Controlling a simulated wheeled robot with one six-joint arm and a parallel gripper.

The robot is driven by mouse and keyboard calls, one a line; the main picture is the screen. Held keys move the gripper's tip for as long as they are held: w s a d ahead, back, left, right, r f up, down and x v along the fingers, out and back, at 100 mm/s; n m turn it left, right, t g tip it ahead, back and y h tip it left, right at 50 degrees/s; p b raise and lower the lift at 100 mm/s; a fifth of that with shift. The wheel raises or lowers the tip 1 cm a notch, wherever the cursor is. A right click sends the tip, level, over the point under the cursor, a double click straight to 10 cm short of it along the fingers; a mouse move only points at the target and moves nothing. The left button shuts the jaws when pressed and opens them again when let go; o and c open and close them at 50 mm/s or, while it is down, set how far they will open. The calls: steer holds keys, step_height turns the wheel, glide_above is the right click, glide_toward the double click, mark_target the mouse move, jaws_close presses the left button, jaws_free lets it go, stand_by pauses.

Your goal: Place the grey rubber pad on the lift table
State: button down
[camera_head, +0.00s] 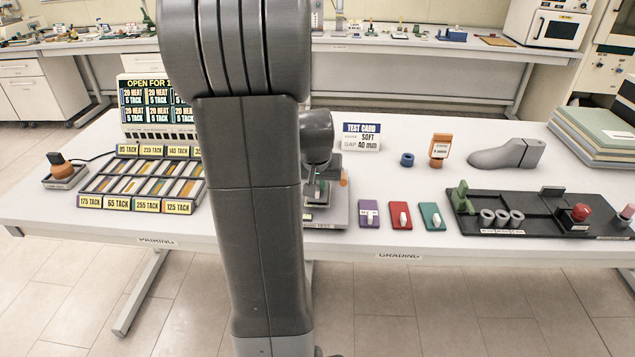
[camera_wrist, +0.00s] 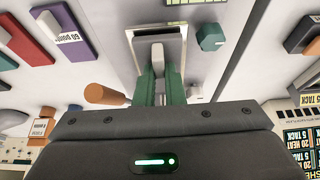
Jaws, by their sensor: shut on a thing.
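My gripper (camera_wrist: 160,85) has two green fingers, shut on a pale grey upright tab (camera_wrist: 158,58). The tab stands on a flat grey plate (camera_wrist: 170,35), which appears to be the grey rubber pad. In the head view my gripper is mostly hidden behind my arm, low over the lift table (camera_head: 326,217). The table's orange handle (camera_head: 343,180) shows at its right side, and also in the wrist view (camera_wrist: 105,95). I cannot tell whether the pad touches the table top.
Right of the lift table lie a purple block (camera_head: 368,213), a red block (camera_head: 401,222) and a green block (camera_head: 431,223). A black fixture board (camera_head: 535,222) and a grey shoe last (camera_head: 500,156) are further right. A strip rack (camera_head: 105,187) stands left.

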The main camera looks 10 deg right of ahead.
steer(key=shift+f, duration=0.15)
steer(key=c, duration=2)
jaws_free()
steer(key=shift+f, duration=0.1)
steer(key=o, duration=0.5)
steer(key=shift+r, duration=0.4)
steer(key=v, duration=1.1)
steer(key=shift+s+a+r, duration=0.1)
steer(key=shift+s+r, duration=0.05)
steer(key=shift+r, duration=0.2)
